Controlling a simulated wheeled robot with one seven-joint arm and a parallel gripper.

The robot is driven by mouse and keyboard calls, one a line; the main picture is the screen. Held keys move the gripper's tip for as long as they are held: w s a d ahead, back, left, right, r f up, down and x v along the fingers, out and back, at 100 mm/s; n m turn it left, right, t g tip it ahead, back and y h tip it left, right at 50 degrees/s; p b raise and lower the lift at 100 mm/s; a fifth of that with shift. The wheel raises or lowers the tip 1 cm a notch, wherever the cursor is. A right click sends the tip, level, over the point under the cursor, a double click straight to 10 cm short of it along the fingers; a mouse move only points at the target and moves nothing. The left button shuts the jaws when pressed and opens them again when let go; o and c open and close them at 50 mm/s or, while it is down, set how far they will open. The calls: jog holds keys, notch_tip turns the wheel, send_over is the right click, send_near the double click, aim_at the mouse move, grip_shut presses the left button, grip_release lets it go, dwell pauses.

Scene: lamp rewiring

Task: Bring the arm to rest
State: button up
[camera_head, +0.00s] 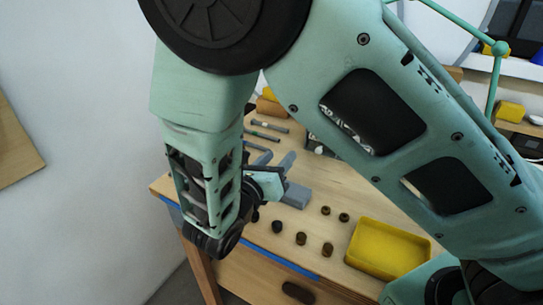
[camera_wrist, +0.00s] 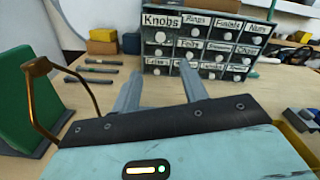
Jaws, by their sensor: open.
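My gripper (camera_head: 291,178) hangs over the left part of the wooden workbench (camera_head: 350,200) in the head view, partly hidden behind my arm. In the wrist view, the two grey fingers of my gripper (camera_wrist: 160,80) stand apart with nothing between them. My arm is folded, its upper links crossing the head view and its forearm pointing down toward the bench's front left corner.
Several small dark knobs (camera_head: 301,238) stand near the bench's front edge beside a yellow tray (camera_head: 388,273).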

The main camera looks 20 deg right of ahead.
jog(key=s+d+f+m+g+y, duration=0.1)
jog(key=s+d+m+g+y, duration=0.3)
jog(key=s+m+g, duration=0.7)
jog(key=s+a+r+m+y, duration=0.3)
jog(key=s+a+m+y, duration=0.7)
jog(key=shift+s+r+m+y, duration=0.15)
jog(key=shift+s+m+y, duration=0.15)
jog(key=shift+s+y, duration=0.1)
